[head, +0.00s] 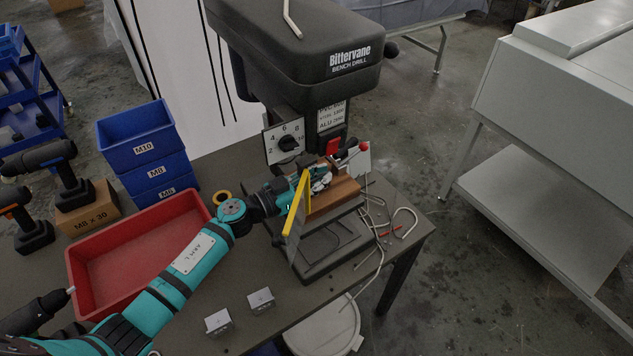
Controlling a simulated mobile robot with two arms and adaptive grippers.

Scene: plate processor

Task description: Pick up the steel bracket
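Two small steel brackets stand on the front part of the bench: one bracket (218,322) on the left and a second bracket (261,300) just right of it. Both are apart from any gripper. My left gripper (322,178) is at the bench drill, over the wooden block (335,195) on the drill's table, well behind and to the right of the brackets. The yellow guard (297,205) partly hides it. Its fingertips are too small and crowded to tell whether they are open or holding something. My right gripper is not in view.
The black bench drill (300,60) stands at the bench's back. A red tray (82,280) lies under my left arm, with stacked blue bins (140,150) behind it. Bent rods (405,222) clutter the right end. The bench around the brackets is fairly clear.

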